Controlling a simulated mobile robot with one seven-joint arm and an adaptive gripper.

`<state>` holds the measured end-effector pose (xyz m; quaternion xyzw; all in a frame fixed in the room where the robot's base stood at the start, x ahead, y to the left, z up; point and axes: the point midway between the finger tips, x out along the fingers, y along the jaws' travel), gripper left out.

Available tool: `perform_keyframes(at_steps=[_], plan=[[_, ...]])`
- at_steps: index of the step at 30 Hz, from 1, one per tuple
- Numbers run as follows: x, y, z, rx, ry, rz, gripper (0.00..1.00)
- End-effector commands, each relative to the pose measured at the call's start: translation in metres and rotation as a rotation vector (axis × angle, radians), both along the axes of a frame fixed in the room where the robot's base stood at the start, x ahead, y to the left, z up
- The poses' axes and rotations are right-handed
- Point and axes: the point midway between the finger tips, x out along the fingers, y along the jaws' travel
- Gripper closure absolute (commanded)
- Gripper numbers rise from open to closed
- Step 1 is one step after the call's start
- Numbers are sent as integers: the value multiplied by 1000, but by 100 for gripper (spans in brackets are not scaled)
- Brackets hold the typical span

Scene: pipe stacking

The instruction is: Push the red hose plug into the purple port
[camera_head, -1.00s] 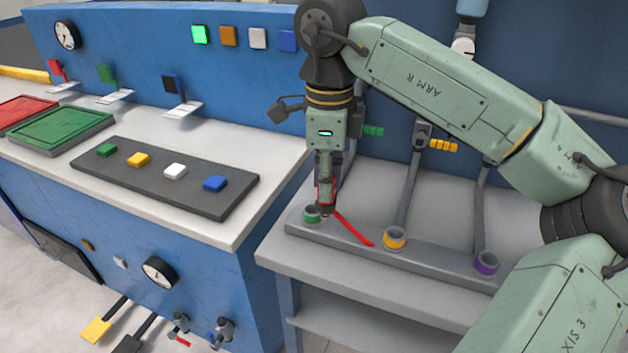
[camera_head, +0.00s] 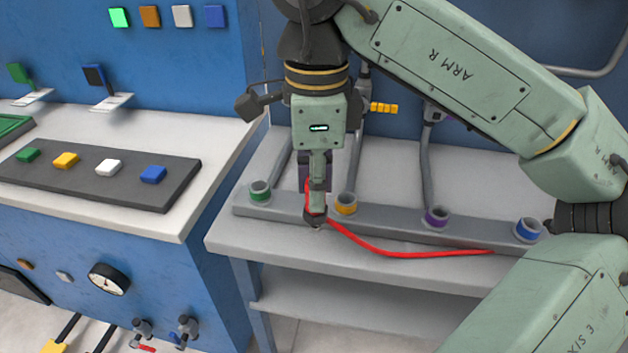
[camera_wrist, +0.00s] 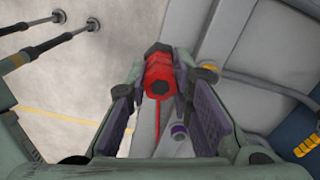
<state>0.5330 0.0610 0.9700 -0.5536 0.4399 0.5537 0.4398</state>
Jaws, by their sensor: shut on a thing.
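My gripper (camera_head: 315,217) hangs pointing down in front of the port rail, just left of the yellow port. In the wrist view my gripper (camera_wrist: 159,95) is shut on the red hose plug (camera_wrist: 159,72), which sits between the two finger pads. In the head view the fingers mostly hide the plug. The red hose (camera_head: 400,254) trails from it to the right along the front of the bench. The purple port (camera_head: 436,218) stands on the rail to the right of my gripper, apart from the plug. The purple port also shows in the wrist view (camera_wrist: 179,131).
The rail (camera_head: 388,225) also carries a green port (camera_head: 260,191), a yellow port (camera_head: 346,203) and a blue port (camera_head: 528,230). Grey pipes rise behind it. A blue console with a button panel (camera_head: 95,172) stands at the left.

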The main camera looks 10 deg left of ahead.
Motion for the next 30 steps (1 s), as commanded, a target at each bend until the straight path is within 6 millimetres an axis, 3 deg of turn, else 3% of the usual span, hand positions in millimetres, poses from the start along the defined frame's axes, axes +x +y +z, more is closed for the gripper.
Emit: perform_keyframes(at_steps=[30], plan=[[0, 0, 78, 0, -1, 0, 100]])
